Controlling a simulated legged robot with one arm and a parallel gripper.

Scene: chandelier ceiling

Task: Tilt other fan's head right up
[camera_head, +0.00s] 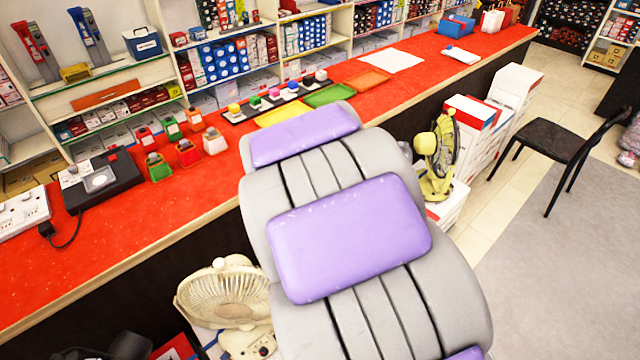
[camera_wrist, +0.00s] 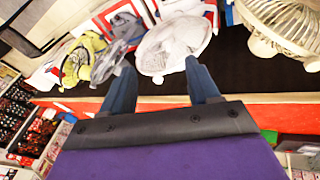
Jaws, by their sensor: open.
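In the head view, a cream fan (camera_head: 228,295) stands at the lower left by the counter front. A yellow-green fan (camera_head: 437,160) with a dark grille stands right of my arm, beside white boxes. The wrist view shows a yellow-green fan (camera_wrist: 82,60) at left, a grey fan (camera_wrist: 112,58) beside it, a white fan (camera_wrist: 172,46) in the middle and a cream fan (camera_wrist: 285,24) at right. My gripper (camera_wrist: 158,63) is open, its two blue-grey fingers pointing at the white fan. I cannot tell whether they touch it. My arm hides the gripper in the head view.
A long red counter (camera_head: 215,170) crosses the head view, with small goods, trays and papers on it. White boxes (camera_head: 515,85) stand at its right side. A black chair (camera_head: 550,140) stands on the right. Grey floor (camera_head: 560,270) at the lower right is clear.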

